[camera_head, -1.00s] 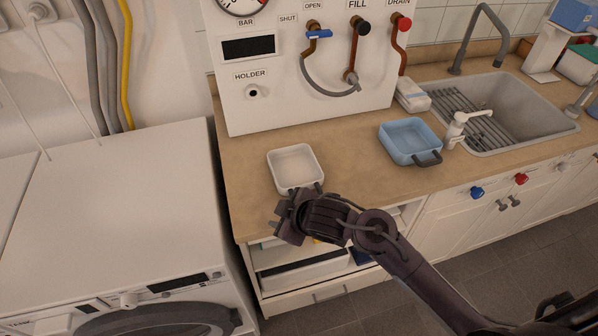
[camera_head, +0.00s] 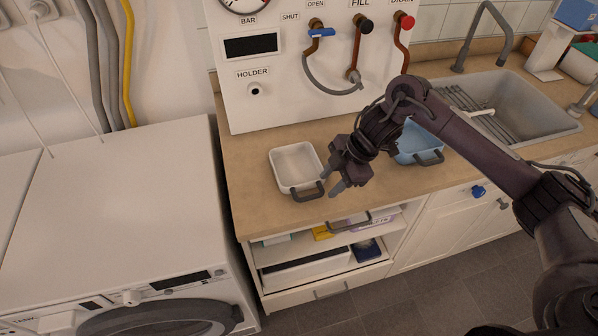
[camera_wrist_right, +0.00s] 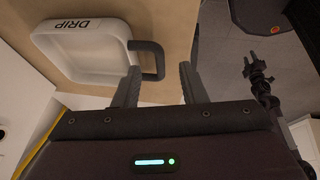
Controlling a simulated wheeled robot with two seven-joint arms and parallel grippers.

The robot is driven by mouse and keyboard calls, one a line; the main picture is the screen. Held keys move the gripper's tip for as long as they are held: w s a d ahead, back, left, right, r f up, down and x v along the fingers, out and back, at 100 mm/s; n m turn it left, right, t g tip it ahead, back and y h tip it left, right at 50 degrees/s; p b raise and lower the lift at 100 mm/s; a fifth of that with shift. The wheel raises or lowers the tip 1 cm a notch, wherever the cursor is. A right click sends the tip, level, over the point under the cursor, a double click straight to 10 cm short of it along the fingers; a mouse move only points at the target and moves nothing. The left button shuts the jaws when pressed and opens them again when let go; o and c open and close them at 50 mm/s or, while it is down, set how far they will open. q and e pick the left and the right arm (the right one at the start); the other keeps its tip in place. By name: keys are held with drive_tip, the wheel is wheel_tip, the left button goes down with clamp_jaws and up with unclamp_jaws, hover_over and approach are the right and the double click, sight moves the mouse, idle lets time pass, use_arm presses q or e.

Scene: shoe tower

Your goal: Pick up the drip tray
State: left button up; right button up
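The drip tray is a small white square tray (camera_head: 297,168) with a dark handle on its front side, flat on the counter in the head view. In the right wrist view the tray (camera_wrist_right: 82,72) shows the word DRIP on its rim, and its handle (camera_wrist_right: 158,62) lies just beyond the fingertips. My right gripper (camera_head: 331,184) is beside the tray's handle, to its right. In the right wrist view the right gripper (camera_wrist_right: 158,72) is open and empty. My left gripper (camera_wrist_right: 255,70) shows small in the right wrist view, its fingers apart; it is outside the head view.
A blue tray (camera_head: 421,147) with a dark handle stands to the right, partly behind my right arm. The sink (camera_head: 535,108) lies beyond it. A panel with valves and a hose (camera_head: 290,90) rises behind the counter (camera_head: 246,185). Open shelves (camera_head: 382,246) lie below.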

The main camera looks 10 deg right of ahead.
sight(317, 195)
drive_tip(key=p+x, duration=0.1)
drive_tip(key=x, duration=0.1)
drive_tip(key=p+x, duration=0.1)
drive_tip(key=x, duration=0.1)
drive_tip(key=shift+a+f, duration=0.1)
drive_tip(key=shift+a, duration=0.3)
drive_tip(key=shift+w+a+f, duration=0.2)
drive_tip(key=shift+f, duration=0.35)
clamp_jaws()
